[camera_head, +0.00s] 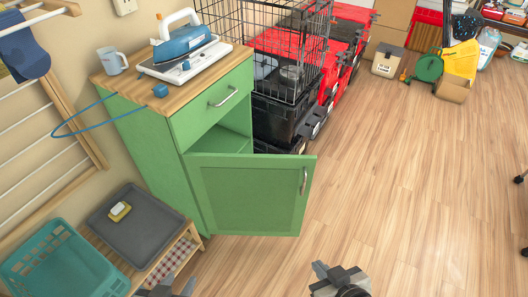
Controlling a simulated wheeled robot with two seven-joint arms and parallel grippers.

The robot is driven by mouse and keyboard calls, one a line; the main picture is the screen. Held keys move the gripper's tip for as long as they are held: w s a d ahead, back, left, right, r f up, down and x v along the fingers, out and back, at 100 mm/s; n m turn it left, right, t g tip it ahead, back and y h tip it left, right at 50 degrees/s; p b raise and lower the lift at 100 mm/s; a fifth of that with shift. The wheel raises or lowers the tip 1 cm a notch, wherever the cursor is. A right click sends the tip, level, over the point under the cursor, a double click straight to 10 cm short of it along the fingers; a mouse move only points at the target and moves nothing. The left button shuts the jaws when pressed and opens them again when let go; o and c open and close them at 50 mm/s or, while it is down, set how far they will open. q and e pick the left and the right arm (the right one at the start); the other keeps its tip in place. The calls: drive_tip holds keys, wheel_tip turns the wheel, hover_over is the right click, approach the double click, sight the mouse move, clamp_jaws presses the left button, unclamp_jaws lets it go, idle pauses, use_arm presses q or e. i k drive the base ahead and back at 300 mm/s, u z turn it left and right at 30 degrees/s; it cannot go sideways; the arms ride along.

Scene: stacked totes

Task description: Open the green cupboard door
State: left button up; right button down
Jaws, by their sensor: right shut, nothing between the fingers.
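The green cupboard (150,141) stands against the wall at left centre, with a wooden top. Its green door (250,195) is hinged at the cupboard's left front edge and stands partly open, swung out from the front. The metal door handle (304,181) is near the door's free right edge. Part of the green inside shows above the door. My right gripper (322,271) is shut and empty at the bottom edge, below and apart from the door. My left gripper (167,284) only partly shows at the bottom edge, and its opening is unclear.
A drawer (212,105) above the door is closed. An iron (187,47) and a mug (112,61) sit on top. A low bench with a grey tray (135,238) and teal basket (60,262) stands at lower left. Black crates (277,122) stand behind.

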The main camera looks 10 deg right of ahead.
sight(236, 194)
drive_tip(key=u, duration=2.9)
drive_tip(key=k, duration=1.2)
drive_tip(key=z, duration=1.9)
